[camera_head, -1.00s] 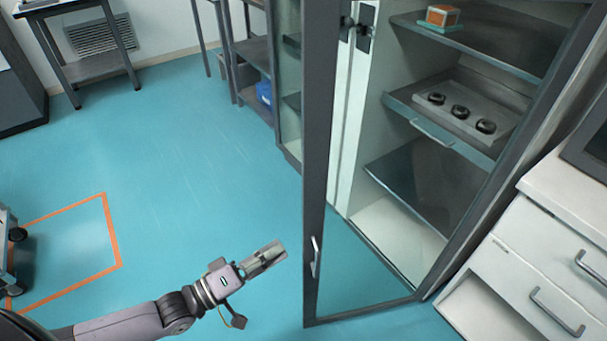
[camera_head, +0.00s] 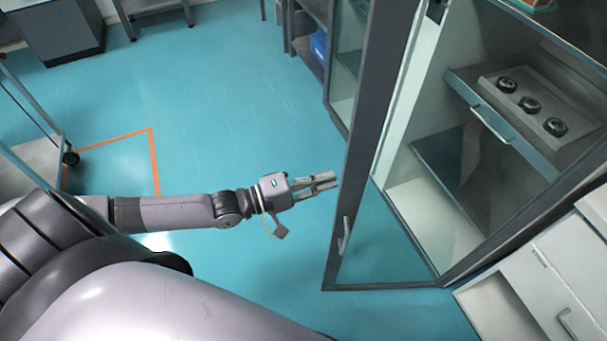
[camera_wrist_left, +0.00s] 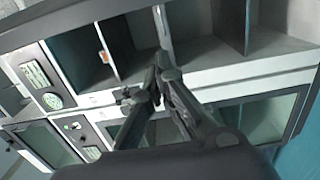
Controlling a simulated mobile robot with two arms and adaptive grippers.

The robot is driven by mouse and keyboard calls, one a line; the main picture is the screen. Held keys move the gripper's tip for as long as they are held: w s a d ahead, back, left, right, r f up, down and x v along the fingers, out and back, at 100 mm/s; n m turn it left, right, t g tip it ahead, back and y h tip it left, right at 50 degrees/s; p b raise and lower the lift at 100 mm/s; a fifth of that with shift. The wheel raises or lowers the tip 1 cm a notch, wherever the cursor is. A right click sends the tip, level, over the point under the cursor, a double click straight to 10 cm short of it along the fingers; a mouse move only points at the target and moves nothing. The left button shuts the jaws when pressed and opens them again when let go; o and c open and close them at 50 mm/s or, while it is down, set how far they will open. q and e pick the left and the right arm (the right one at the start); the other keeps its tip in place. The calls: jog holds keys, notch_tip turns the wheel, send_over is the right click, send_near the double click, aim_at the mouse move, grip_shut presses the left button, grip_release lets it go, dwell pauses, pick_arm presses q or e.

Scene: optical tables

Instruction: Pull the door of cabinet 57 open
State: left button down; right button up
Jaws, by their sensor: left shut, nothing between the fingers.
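The cabinet door (camera_head: 355,190), a grey frame with a glass pane, stands swung out from the cabinet (camera_head: 425,205) in the head view. Its small metal handle (camera_head: 344,236) is on the outer frame, low in the picture. My left gripper (camera_head: 334,181) is shut and empty, its tips pointing right at the door's outer edge, above the handle in the picture. I cannot tell whether the tips touch the frame. In the left wrist view the shut fingers (camera_wrist_left: 160,72) show before shelves and cabinet fronts. No cabinet number is readable. My right gripper is not in view.
Inside the cabinet, a pull-out shelf (camera_head: 493,123) carries a tray with three dark round parts (camera_head: 529,104). A white drawer unit (camera_head: 535,280) stands at right. A wheeled cart (camera_head: 40,155) is at left. The blue floor (camera_head: 235,115) between is clear.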

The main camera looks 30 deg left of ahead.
pick_arm(q)
jog(key=shift+s+d+p, duration=0.35)
jog(key=shift+s+d, duration=0.25)
jog(key=shift+s, duration=0.2)
jog(key=shift+s+d+p, duration=0.35)
jog(key=shift+s+d, duration=0.2)
jog(key=shift+s, duration=0.2)
